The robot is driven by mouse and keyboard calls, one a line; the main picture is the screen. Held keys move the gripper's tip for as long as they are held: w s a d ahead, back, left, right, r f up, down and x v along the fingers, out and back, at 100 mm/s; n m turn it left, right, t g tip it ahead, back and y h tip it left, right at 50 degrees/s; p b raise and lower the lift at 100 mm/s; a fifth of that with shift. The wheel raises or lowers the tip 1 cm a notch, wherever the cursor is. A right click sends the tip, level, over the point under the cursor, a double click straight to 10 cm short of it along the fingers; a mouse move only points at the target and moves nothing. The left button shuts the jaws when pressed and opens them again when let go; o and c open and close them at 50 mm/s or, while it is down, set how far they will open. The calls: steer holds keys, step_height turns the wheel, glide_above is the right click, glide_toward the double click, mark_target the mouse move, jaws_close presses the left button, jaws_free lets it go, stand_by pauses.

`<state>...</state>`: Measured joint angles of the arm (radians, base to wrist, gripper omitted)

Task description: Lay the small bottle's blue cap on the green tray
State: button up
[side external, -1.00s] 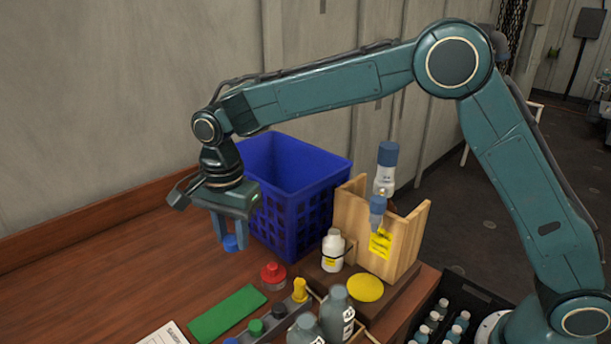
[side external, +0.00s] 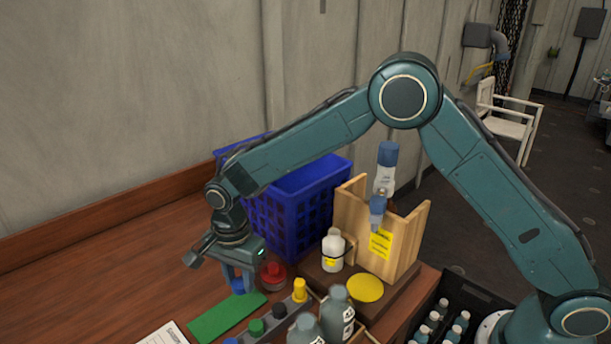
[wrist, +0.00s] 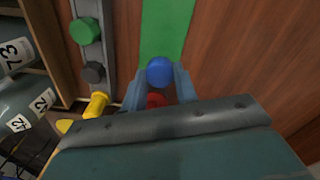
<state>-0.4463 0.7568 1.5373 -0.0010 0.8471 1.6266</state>
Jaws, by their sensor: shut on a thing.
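My gripper (side external: 238,282) is shut on the small blue cap (side external: 238,286). The cap also shows in the wrist view (wrist: 160,71), between the two fingertips. The flat green tray (side external: 222,320) lies on the table just in front of the gripper in the side view. In the wrist view the tray (wrist: 163,28) runs up from behind the cap. The cap is near the tray's far end; whether it touches the tray or the table I cannot tell. The small white bottle (side external: 333,252) stands without a cap on the brown base beside the wooden stand.
A red-capped item (side external: 273,275) sits close to the gripper's right. A grey rail with coloured knobs (side external: 278,318) runs along the tray's right side, with grey bottles (side external: 338,312) beyond. A blue crate (side external: 300,205) stands behind.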

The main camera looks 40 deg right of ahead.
mark_target(240, 282)
steer(key=shift+f, duration=1.9)
steer(key=shift+f, duration=0.2)
steer(key=o, duration=0.9)
steer(key=shift+o, duration=0.2)
steer(key=shift+r, duration=0.1)
step_height(240, 282, up, 12)
steer(key=shift+r, duration=0.1)
steer(key=shift+d+r, duration=0.1)
